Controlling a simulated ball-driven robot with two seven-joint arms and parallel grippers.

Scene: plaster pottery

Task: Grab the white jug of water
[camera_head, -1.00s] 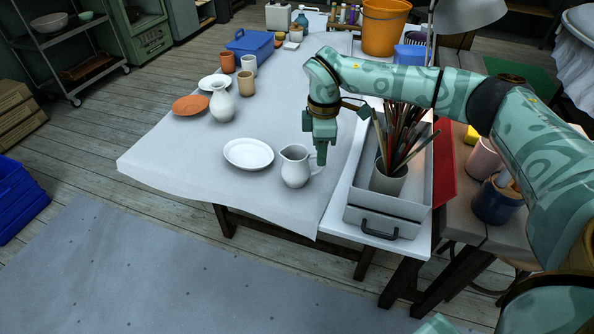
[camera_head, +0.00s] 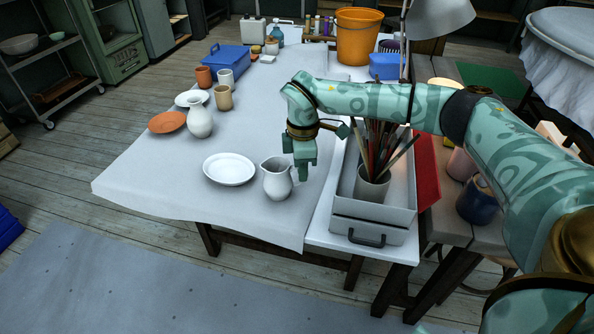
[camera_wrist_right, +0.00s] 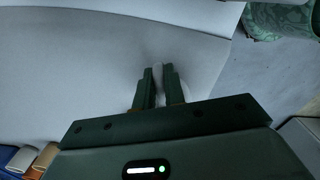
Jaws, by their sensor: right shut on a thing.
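The white jug (camera_head: 277,180) stands upright near the front edge of the cloth-covered table, its handle side toward my right gripper. My right gripper (camera_head: 302,176) points down at the jug's right side and is shut on its handle. In the right wrist view the gripper's dark fingers (camera_wrist_right: 161,87) are close together with a pale sliver between them, and the jug's body is not clear there. Whether water is inside cannot be seen. My left gripper is not in view.
A white plate (camera_head: 229,169) lies just left of the jug. A grey tray box (camera_head: 372,222) with a pot of brushes (camera_head: 373,185) stands close on the right. A white vase (camera_head: 200,118) and orange plate (camera_head: 167,122) are farther back left. The cloth's front left is bare.

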